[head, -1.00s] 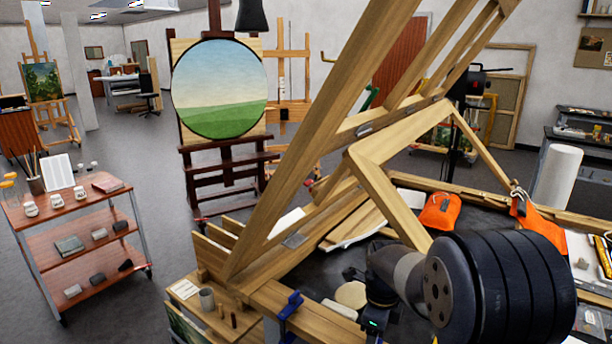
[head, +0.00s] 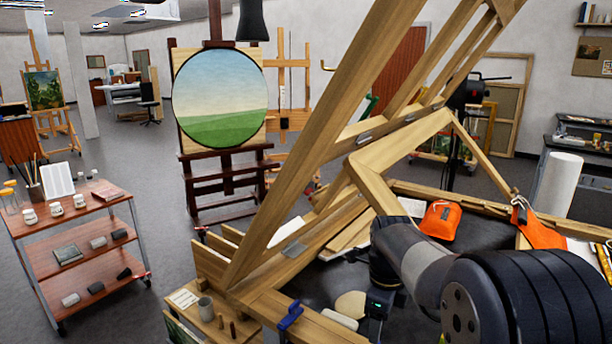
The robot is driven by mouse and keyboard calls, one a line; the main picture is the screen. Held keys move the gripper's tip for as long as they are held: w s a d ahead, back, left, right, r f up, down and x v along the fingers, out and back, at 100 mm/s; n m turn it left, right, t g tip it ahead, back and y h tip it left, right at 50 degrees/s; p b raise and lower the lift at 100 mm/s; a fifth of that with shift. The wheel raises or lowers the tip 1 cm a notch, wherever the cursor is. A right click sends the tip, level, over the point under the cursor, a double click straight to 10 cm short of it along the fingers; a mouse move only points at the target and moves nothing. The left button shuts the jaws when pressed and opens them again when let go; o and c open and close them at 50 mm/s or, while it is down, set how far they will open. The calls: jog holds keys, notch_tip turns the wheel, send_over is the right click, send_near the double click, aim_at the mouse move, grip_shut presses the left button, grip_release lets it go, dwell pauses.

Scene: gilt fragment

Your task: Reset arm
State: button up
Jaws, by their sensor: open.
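My arm (head: 425,255) reaches in from the lower right of the head view, over the dark work surface. Its thick black-ringed joint (head: 520,300) fills the bottom right corner. My gripper (head: 377,310), a dark body with a small green light, points down at the bottom edge, near a pale round disc. Its fingertips are not clearly visible, and nothing can be seen held in it.
A large wooden frame (head: 305,150) slants up beside my arm. A blue clamp (head: 290,315), an orange pouch (head: 440,220) and a white roll (head: 562,185) are around the dark work surface (head: 330,280). A shelved cart (head: 75,230) stands left, with open floor beyond.

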notch_tip(320, 180, down, 7)
jog(key=shift+f, duration=0.1)
jog(key=shift+n, duration=0.3)
jog(key=n, duration=1.1)
jog(key=shift+n, duration=0.3)
jog(key=n+b, duration=0.1)
jog(key=n, duration=0.4)
jog(key=n+b, duration=0.1)
jog(key=n, duration=0.5)
